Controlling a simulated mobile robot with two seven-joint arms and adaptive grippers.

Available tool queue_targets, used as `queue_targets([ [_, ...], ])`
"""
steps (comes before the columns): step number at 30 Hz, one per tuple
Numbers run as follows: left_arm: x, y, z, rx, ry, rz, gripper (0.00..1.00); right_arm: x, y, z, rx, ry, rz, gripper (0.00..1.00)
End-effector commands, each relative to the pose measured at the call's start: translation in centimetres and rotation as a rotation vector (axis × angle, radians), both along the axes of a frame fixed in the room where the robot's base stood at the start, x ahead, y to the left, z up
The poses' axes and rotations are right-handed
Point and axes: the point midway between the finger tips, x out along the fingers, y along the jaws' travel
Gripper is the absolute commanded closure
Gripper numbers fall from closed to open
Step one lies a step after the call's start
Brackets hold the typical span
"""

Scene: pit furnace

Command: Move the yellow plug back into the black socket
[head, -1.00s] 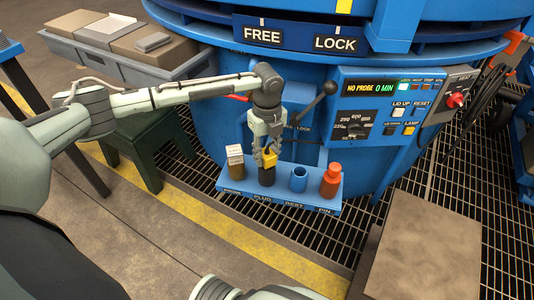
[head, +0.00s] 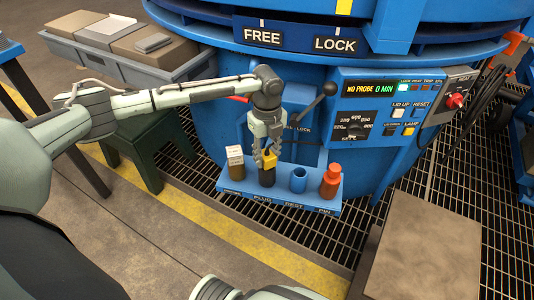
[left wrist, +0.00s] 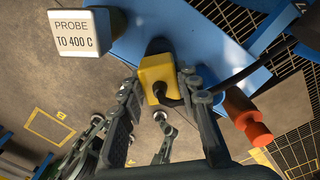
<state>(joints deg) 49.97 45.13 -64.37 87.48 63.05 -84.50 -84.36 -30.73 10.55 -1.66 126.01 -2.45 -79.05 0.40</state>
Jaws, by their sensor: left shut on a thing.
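The yellow plug (head: 269,159) is in my left gripper (head: 267,153), which is shut on it. The plug is right above the black socket (head: 267,178), the dark post at the PLUG label on the blue shelf. In the left wrist view the yellow plug (left wrist: 157,76) shows between the fingers with a black cable bending out of it. The black socket (left wrist: 158,46) shows just past the plug, mostly hidden by it. I cannot tell whether plug and socket touch. My right gripper is not in view.
The blue shelf (head: 222,184) also bears the white-tagged probe block (head: 235,164), a blue REST cup (head: 298,180) and a red pin (head: 330,182). The blue furnace and its control panel (head: 385,110) stand behind. Floor grating lies below; a brown block (head: 420,240) is at right.

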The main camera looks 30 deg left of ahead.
Motion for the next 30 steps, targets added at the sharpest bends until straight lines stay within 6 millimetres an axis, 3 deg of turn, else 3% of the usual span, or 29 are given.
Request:
queue_targets([
  [30, 0.04, -0.05, 0.18, -0.001, -0.001, 0.000, 0.98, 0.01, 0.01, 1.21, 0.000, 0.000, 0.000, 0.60],
])
